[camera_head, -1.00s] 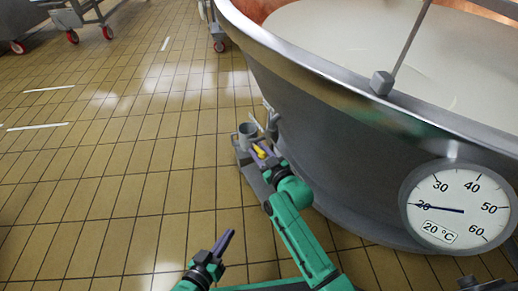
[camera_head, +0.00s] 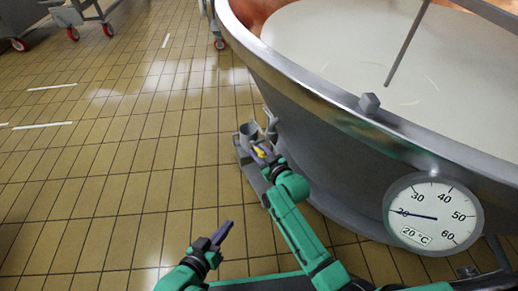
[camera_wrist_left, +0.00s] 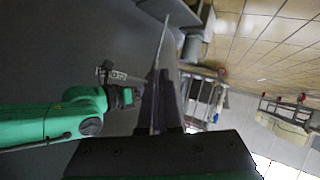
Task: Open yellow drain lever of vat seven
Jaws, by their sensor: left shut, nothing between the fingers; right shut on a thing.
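The vat (camera_head: 330,130) is a big grey steel tub with a metal rim and white liquid inside, filling the right of the head view. Low at its left foot is a grey drain outlet with an upright open pipe (camera_head: 247,132). The small yellow drain lever (camera_head: 261,153) shows beside this pipe. My right gripper (camera_head: 263,157) is at the lever, shut on it; its fingers partly hide it. My left gripper (camera_head: 226,228) is shut and empty above the floor, lower left of the outlet. Its dark fingers (camera_wrist_left: 160,100) fill the middle of the left wrist view.
A round temperature gauge (camera_head: 433,213) reading 20 °C sits on the vat's front. Wheeled carts (camera_head: 75,20) are at the far back left. The tiled floor (camera_head: 110,170) on the left is clear.

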